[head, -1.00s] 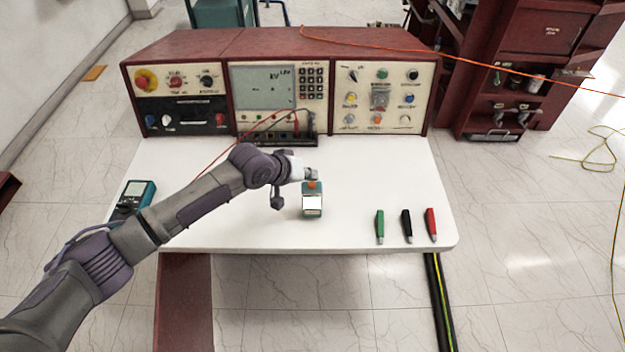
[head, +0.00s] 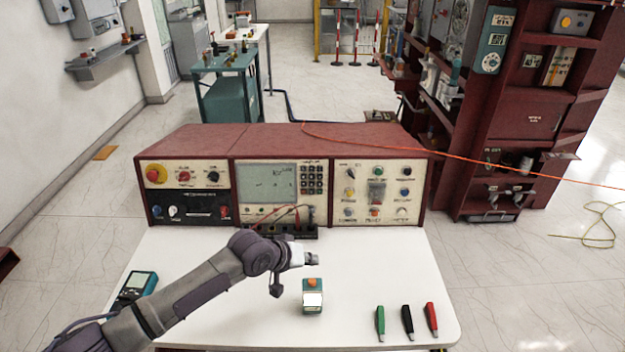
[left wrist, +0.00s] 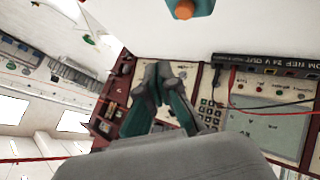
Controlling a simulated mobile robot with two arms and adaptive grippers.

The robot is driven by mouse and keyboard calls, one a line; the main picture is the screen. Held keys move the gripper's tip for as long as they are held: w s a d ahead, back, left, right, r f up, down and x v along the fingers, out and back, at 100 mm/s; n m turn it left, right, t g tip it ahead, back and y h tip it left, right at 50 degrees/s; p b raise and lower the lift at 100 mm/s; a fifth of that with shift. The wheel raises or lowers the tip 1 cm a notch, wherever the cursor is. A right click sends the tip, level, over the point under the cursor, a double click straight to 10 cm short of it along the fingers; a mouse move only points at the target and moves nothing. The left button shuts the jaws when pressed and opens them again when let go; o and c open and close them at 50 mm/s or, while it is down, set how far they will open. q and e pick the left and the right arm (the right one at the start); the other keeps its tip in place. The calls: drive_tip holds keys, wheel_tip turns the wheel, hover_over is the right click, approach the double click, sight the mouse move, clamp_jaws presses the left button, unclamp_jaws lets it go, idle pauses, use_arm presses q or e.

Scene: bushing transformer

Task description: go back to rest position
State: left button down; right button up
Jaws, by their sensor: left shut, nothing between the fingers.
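My left gripper (head: 312,260) is above the middle of the white table (head: 200,270), in front of the control console (head: 285,180). It is shut and empty. In the left wrist view its fingers (left wrist: 163,84) are together, with the console panel behind them. A small teal box with an orange knob (head: 313,297) stands on the table just below the gripper, apart from it. Part of this box also shows at the top of the left wrist view (left wrist: 185,8). My right gripper is not in view.
Green (head: 380,322), black (head: 407,320) and red (head: 431,318) clips lie at the table's right front. A teal meter (head: 138,286) lies at the left edge. A black terminal strip (head: 290,232) with leads sits before the console. The right middle of the table is clear.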

use_arm(q)
drive_tip(key=s+d+f+m+g, duration=0.1)
drive_tip(key=s+d+f+m, duration=0.15)
drive_tip(key=s, duration=1.05)
drive_tip(key=s+a+n+g+y, duration=0.15)
drive_tip(key=s+a+y, duration=0.55)
drive_tip(key=s+a, duration=1.55)
wheel_tip(320, 180, down, 28)
drive_tip(key=g+b, duration=0.2)
drive_tip(key=s+a+f+b, duration=0.1)
drive_tip(key=s+a+f, duration=0.2)
drive_tip(key=s+f, duration=1.4)
drive_tip(key=shift+s+f+m+g+b, duration=0.3)
drive_tip(key=shift+s+f+m+g, duration=0.1)
drive_tip(key=shift+f, duration=0.4)
